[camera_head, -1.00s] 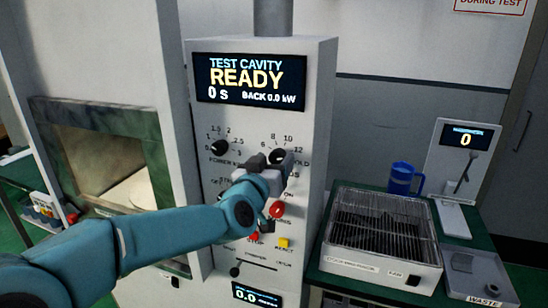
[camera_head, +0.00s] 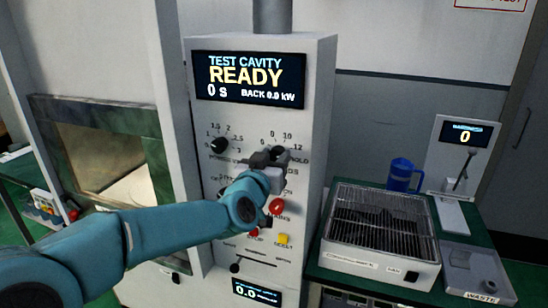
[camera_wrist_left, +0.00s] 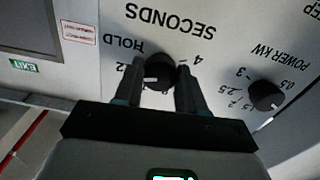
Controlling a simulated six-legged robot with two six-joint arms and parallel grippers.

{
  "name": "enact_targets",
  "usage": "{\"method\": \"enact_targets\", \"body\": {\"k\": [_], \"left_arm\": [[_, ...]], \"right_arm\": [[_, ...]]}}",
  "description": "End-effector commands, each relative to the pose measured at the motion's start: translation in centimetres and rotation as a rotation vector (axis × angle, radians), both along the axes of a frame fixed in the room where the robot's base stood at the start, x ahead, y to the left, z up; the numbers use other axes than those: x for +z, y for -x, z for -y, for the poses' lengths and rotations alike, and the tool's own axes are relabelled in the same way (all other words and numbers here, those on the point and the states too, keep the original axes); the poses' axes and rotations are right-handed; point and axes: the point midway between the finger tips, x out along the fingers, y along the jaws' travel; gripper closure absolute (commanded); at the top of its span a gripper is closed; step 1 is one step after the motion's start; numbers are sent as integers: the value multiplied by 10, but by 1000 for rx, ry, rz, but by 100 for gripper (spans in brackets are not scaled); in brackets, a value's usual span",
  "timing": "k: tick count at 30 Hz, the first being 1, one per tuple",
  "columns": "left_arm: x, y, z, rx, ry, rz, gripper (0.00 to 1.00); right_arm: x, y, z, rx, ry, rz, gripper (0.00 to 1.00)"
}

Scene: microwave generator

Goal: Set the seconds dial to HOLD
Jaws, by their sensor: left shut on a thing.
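The seconds dial (camera_wrist_left: 159,71) is a round black knob on the front panel of the test cavity. In the left wrist view, which is upside down, a white mark shows on its face, towards the 12 and HOLD side. The HOLD label (camera_wrist_left: 124,45) is printed beside the dial, near the partly hidden 12. My left gripper (camera_wrist_left: 159,80) has one finger on each side of the dial and is shut on it. In the head view my left gripper (camera_head: 270,158) covers most of the dial. My right gripper is not in view.
The power dial (camera_head: 219,145) is left of the seconds dial. A red button (camera_head: 277,207) and a yellow button (camera_head: 283,239) sit below. The display (camera_head: 248,77) reads READY and 0 s. A wire rack box (camera_head: 382,259) and blue mug (camera_head: 400,175) stand on the right bench.

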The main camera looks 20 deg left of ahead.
Motion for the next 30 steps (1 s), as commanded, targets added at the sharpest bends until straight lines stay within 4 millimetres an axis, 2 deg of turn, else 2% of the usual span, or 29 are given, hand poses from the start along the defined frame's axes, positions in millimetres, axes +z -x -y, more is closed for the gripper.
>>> {"method": "enact_targets", "body": {"k": [18, 30], "left_arm": [[2, 0, 0, 1, -491, 18, 91], [1, 0, 0, 0, -679, 23, 91]], "right_arm": [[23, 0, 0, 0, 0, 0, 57], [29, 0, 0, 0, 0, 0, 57]]}}
